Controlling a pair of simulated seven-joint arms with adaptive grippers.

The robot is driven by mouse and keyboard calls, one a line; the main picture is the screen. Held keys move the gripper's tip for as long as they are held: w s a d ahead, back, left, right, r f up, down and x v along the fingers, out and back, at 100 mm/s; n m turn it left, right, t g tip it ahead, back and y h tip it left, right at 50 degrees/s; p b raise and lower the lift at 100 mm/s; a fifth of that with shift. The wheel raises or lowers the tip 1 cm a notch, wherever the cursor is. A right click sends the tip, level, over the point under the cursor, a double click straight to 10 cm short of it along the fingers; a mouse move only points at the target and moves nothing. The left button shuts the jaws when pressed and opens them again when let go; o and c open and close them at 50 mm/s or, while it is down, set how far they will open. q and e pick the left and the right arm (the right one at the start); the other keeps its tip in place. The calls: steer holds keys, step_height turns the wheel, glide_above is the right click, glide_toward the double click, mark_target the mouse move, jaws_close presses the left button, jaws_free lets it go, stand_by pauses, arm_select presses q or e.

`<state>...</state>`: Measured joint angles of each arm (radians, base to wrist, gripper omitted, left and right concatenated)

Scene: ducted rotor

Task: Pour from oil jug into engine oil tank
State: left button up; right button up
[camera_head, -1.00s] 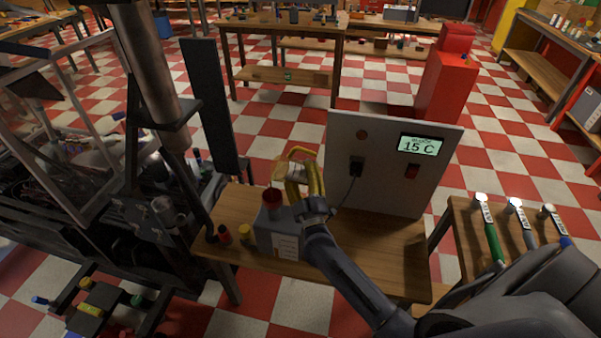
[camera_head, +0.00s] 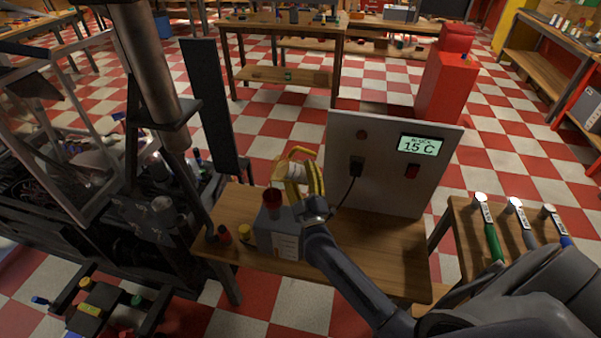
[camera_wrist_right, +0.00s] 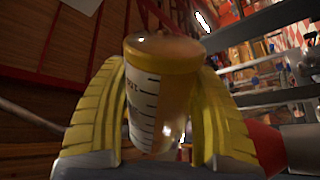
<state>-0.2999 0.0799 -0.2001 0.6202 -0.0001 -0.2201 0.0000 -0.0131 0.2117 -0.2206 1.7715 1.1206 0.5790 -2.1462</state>
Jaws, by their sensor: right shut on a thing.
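The oil jug (camera_wrist_right: 165,95) is a clear cup with a yellow rim and dark scale marks. My right gripper (camera_wrist_right: 165,125) has its ribbed yellow fingers shut around it. In the head view the jug (camera_head: 284,170) shows partly behind the right gripper (camera_head: 303,172), above the wooden bench. A grey box-shaped can with a white label (camera_head: 278,235) and a red funnel-like top (camera_head: 272,197) stands just in front, probably the engine oil tank. The jug is behind and slightly above the red top. How much oil it holds is unclear. My left gripper is not in view.
A grey panel with a 15 C display (camera_head: 395,165) stands at the bench's back right. A yellow cap (camera_head: 245,233) and small red item (camera_head: 224,234) are left of the can. The wooden bench (camera_head: 385,255) is clear at right.

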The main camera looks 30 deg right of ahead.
stand_by(0.3)
steer(key=shift+r+n+y, duration=0.15)
steer(key=shift+n+y, duration=0.25)
steer(key=shift+n, duration=0.3)
steer(key=shift+d, duration=0.1)
stand_by(3.6)
steer(key=shift+r+n+t+y, duration=0.2)
steer(key=shift+n+t+y, duration=0.15)
steer(key=shift+n, duration=0.45)
stand_by(2.2)
steer(key=shift+a+f+m+g+h, duration=0.2)
steer(key=shift+m+g+h, duration=0.3)
steer(key=shift+m, duration=0.7)
steer(key=shift+a+f+m+g+h, duration=0.1)
steer(key=shift+f+m+g+h, duration=0.15)
steer(key=shift+m+h, duration=0.65)
